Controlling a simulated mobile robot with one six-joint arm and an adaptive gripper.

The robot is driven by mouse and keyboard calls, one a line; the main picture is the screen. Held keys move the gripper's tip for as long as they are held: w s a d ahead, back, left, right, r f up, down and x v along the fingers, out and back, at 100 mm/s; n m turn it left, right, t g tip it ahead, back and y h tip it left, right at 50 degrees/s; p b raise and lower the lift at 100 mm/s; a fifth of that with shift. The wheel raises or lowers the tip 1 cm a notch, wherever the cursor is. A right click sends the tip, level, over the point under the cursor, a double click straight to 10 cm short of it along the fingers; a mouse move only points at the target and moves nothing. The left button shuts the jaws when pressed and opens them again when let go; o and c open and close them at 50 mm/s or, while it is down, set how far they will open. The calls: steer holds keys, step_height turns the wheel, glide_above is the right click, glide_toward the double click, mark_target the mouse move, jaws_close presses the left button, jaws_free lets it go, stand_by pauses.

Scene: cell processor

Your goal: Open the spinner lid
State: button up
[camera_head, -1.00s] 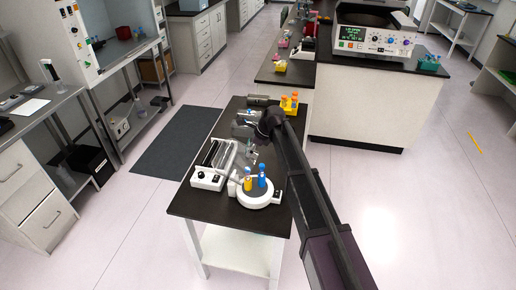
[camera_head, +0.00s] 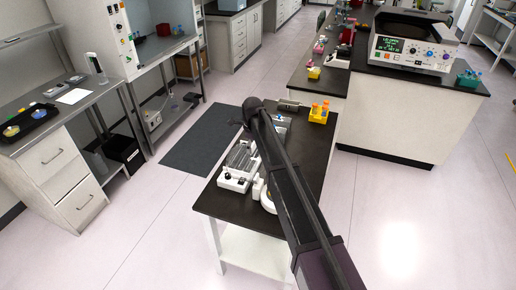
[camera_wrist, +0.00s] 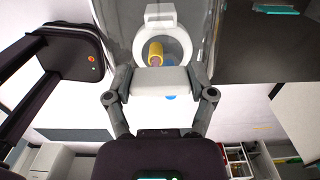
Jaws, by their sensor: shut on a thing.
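In the wrist view my gripper (camera_wrist: 160,84) is shut on a white block (camera_wrist: 160,77), one finger on each side. I cannot tell what part the block is. Just beyond it is a round white device (camera_wrist: 181,38) with a yellow tube (camera_wrist: 155,52) in its ring. A bit of blue (camera_wrist: 171,97) shows under the block. In the head view my arm crosses the black table and hides my fingers and most of the round device (camera_head: 267,190). I cannot make out a spinner lid for certain.
The black table (camera_head: 225,205) also holds a white device with knobs (camera_head: 235,178) at left and a yellow rack of orange-capped tubes (camera_head: 319,112) at the back. A large machine with a green display (camera_head: 408,42) stands on the counter at right.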

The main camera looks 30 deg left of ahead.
steer(key=shift+w+a, duration=0.1)
steer(key=shift+a, duration=0.1)
steer(key=o, duration=1.3)
steer(key=shift+f, duration=0.1)
steer(key=shift+c, duration=0.2)
steer(key=shift+d, duration=0.1)
steer(key=shift+d, duration=0.2)
steer(key=d+f+n+b, duration=0.2)
steer(key=d+n, duration=0.2)
steer(key=d, duration=1.5)
steer(key=d+f+n+b, duration=0.2)
steer(key=d+n, duration=0.2)
steer(key=d, duration=1.5)
steer(key=s+d+f+n+b, duration=0.1)
steer(key=s+d+n, duration=0.2)
steer(key=s+d, duration=0.4)
steer(key=s+d+f+n+b, duration=0.2)
steer(key=s+d+n, duration=0.2)
steer(key=d, duration=1.5)
steer(key=s, duration=0.2)
steer(key=shift+s+d+n, duration=0.15)
steer(key=shift+s+n, duration=0.15)
steer(key=shift+s, duration=0.1)
